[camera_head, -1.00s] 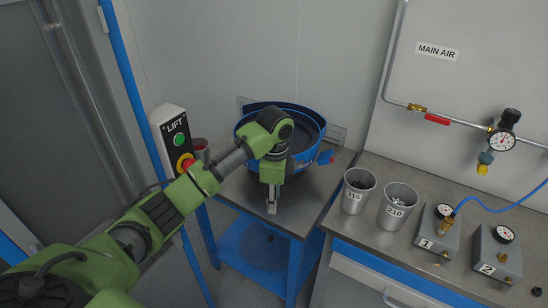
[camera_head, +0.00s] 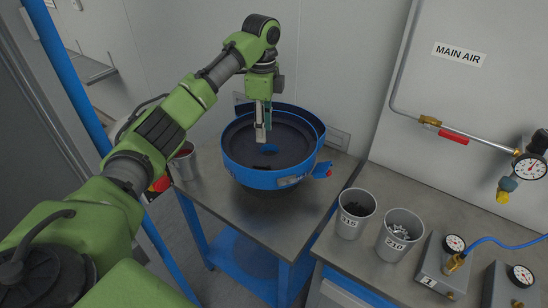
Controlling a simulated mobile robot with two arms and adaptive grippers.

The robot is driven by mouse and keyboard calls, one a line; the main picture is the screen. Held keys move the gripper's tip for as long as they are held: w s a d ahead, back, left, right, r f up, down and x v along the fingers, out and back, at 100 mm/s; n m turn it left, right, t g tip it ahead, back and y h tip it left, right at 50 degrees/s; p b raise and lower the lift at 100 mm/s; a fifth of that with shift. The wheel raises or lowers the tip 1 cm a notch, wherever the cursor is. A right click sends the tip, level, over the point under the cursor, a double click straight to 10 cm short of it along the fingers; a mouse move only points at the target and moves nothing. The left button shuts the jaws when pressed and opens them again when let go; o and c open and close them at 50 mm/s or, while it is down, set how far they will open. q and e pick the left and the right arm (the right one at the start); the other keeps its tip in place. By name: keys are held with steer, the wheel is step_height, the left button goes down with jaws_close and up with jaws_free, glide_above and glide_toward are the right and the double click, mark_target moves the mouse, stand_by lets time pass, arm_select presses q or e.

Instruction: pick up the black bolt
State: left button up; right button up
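A blue bowl feeder (camera_head: 230,155) with a dark interior stands on the metal table. Small dark shapes (camera_head: 262,168) lie low inside it near its front wall; they are too small to tell if one is a black bolt. My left gripper (camera_head: 261,134) points down over the bowl, its fingertips above the bowl's inside. Its fingers look close together, but I cannot tell whether they are shut or hold anything. A metal cup marked 315 (camera_head: 348,230) holds dark pieces (camera_head: 355,209). My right gripper is not in view.
A metal cup marked 210 (camera_head: 394,247) holds pale pieces. Pressure gauge units 1 (camera_head: 434,275) and 2 (camera_head: 503,293) stand to its right. The table front (camera_head: 262,215) is clear.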

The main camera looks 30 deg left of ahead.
arm_select(q)
steer(key=p, duration=0.2)
glide_above(265, 167)
step_height(265, 167, down, 8)
steer(key=shift+r, duration=0.2)
steer(key=shift+w+f, duration=0.1)
steer(key=shift+f, duration=0.2)
steer(key=f+p, duration=0.2)
steer(key=f, duration=0.2)
steer(key=shift+s, duration=0.2)
steer(key=shift+a+f, duration=0.1)
steer(key=shift+f, duration=0.5)
steer(key=shift+w, duration=0.1)
jaws_close()
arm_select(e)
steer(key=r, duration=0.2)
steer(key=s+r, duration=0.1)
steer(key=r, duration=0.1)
